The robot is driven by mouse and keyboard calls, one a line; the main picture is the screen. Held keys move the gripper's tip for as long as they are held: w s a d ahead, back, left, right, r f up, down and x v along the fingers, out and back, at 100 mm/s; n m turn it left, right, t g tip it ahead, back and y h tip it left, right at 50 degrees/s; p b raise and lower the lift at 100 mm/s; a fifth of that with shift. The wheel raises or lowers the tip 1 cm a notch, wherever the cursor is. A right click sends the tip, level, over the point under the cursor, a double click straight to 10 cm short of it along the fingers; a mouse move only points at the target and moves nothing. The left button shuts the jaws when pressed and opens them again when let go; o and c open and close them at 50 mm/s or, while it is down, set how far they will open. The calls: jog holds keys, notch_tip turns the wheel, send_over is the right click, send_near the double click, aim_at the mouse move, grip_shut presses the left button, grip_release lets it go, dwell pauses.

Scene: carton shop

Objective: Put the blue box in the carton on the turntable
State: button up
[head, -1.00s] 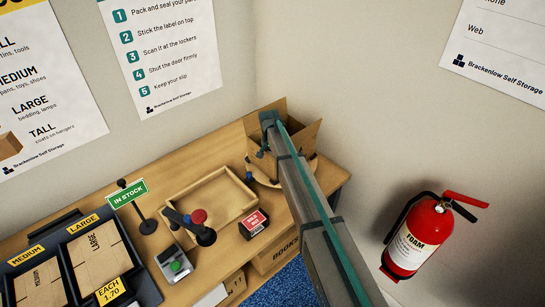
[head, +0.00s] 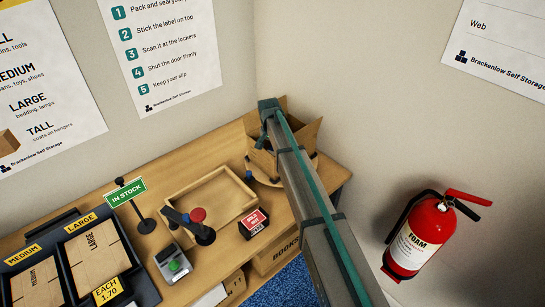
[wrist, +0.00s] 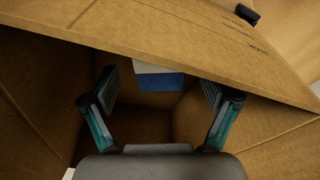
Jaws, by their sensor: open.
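The open brown carton (head: 305,133) stands on the round turntable (head: 264,180) at the table's far right corner, partly hidden by my arm. In the wrist view I look into the carton (wrist: 40,100). The blue box (wrist: 160,82), with a whitish face, shows inside it, beyond my fingertips; a carton flap (wrist: 190,45) cuts off its upper part. My gripper (wrist: 159,88) is open, its two fingers apart with the box in the gap between them as seen. I see no finger touching the box.
A shallow wooden tray (head: 180,198) lies left of the turntable. A small dark blue piece (head: 249,176) is at the turntable's edge.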

notch_tip(320, 180, up, 8)
jog(key=b, duration=0.2)
jog(key=shift+s+a+f, duration=0.15)
jog(key=shift+s, duration=0.3)
